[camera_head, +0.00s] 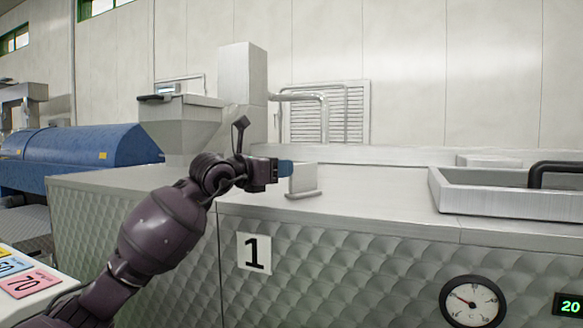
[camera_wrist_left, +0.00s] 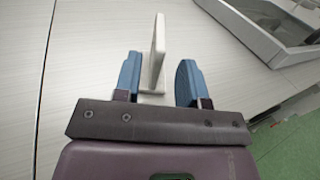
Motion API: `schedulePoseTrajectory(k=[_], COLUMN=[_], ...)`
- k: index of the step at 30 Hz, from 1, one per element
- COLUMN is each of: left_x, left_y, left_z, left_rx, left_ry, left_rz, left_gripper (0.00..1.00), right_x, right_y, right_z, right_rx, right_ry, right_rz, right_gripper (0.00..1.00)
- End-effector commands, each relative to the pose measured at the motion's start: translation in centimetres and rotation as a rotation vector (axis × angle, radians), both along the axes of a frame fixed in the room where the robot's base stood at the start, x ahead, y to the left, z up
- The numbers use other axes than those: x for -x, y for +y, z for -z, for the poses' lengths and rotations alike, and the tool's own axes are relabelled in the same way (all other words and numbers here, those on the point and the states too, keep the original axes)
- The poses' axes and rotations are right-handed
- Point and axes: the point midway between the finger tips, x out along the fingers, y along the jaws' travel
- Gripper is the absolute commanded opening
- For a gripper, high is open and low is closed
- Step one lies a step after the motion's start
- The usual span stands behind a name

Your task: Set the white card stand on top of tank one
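The white card stand (camera_head: 303,179) is upright, and its base appears to rest on the metal top of tank one (camera_head: 345,250), near the front edge. Tank one has quilted metal sides and a "1" label (camera_head: 254,253). My left gripper (camera_head: 286,168) is at the stand's left side. In the left wrist view its two blue fingers (camera_wrist_left: 160,68) are apart, with the card stand (camera_wrist_left: 157,45) between them. The stand is close to the left finger, and a gap shows to the right finger. My right gripper is not in view.
A raised metal basin (camera_head: 515,203) with a dark pipe stands on the top at right. A hopper (camera_head: 182,122) and square column are behind my left arm. Coloured number cards (camera_head: 28,282) lie at lower left. The top between stand and basin is clear.

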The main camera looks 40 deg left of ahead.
Motion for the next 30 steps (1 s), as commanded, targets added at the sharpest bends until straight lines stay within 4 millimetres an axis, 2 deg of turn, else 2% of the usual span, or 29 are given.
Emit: schedulePoseTrajectory(k=[6, 12, 30], left_x=[3.2, 4.8, 5.2], left_y=[0.5, 0.8, 0.8], left_z=[0.1, 0.0, 0.0], left_rx=[-0.002, -0.001, -0.001], left_ry=[0.002, 0.001, 0.000], left_rz=[-0.001, -0.001, 0.000], left_gripper=[0.38, 0.38, 0.38], right_x=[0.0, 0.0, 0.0], right_y=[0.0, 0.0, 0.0], right_z=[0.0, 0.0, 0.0], right_rx=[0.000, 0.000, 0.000], right_ry=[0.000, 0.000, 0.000], right_rz=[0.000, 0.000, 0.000], right_gripper=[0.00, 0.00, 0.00])
